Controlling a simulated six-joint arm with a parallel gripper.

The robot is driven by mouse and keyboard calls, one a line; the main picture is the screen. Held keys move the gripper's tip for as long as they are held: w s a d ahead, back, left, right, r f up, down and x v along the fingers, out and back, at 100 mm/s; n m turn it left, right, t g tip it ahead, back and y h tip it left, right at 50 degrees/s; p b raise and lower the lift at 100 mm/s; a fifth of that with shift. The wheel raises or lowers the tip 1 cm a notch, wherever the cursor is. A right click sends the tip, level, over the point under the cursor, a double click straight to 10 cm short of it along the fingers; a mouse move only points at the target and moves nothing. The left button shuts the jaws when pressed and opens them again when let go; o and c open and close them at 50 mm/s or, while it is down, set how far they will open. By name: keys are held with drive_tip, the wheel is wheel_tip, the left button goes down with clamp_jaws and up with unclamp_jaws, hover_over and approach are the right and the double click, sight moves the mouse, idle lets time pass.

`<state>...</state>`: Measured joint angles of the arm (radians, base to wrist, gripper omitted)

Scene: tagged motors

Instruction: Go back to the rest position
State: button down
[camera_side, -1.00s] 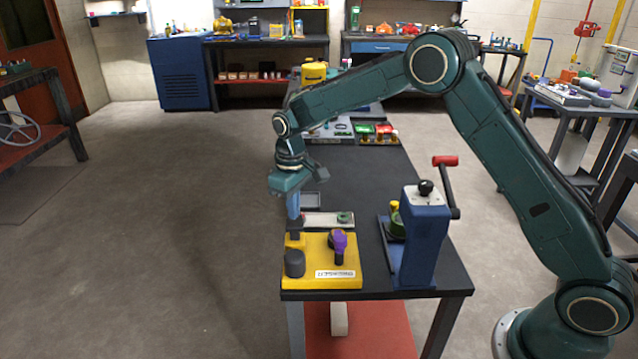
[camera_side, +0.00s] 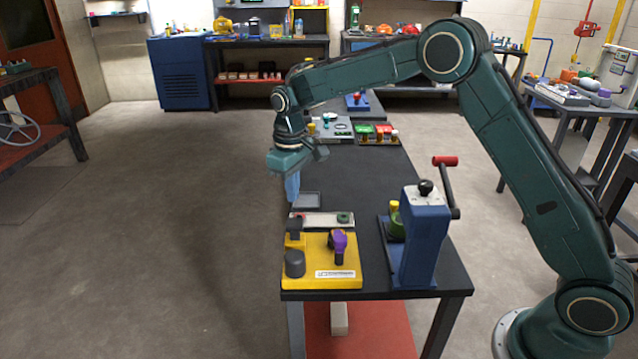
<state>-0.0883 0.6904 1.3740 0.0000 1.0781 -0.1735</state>
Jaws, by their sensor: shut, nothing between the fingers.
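My gripper (camera_side: 292,200) hangs pointing down above the left edge of the dark workbench (camera_side: 360,178). It is shut with nothing held, and its fingertips are behind and above the yellow fixture (camera_side: 322,275). The fixture carries a dark grey round part (camera_side: 295,263), a dark block and a purple clamp-like piece (camera_side: 339,240). A pale strip (camera_side: 326,220) with a green round part (camera_side: 343,217) and a small red part lies just behind the fixture. A small dark tray (camera_side: 309,200) lies behind the strip, close to my fingers.
A blue press (camera_side: 420,240) with a red-handled lever (camera_side: 446,161) stands at the bench's right edge, with a green and yellow piece in it. The bench's middle is clear.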

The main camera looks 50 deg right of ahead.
drive_tip(key=shift+r, duration=0.65)
drive_tip(key=s+d+r+m+t, duration=0.2)
drive_tip(key=s+d+r+t, duration=0.1)
drive_tip(key=s+r, duration=1.35)
drive_tip(key=s+d+f+t, duration=0.1)
drive_tip(key=s, duration=0.9)
drive_tip(key=s+f+m+t, duration=0.1)
drive_tip(key=s+f, duration=0.1)
drive_tip(key=s, duration=0.8)
drive_tip(key=shift+d+f+t, duration=0.25)
drive_tip(key=shift+d+t, duration=0.05)
drive_tip(key=shift+d, duration=0.1)
drive_tip(key=c, duration=2.1)
unclamp_jaws()
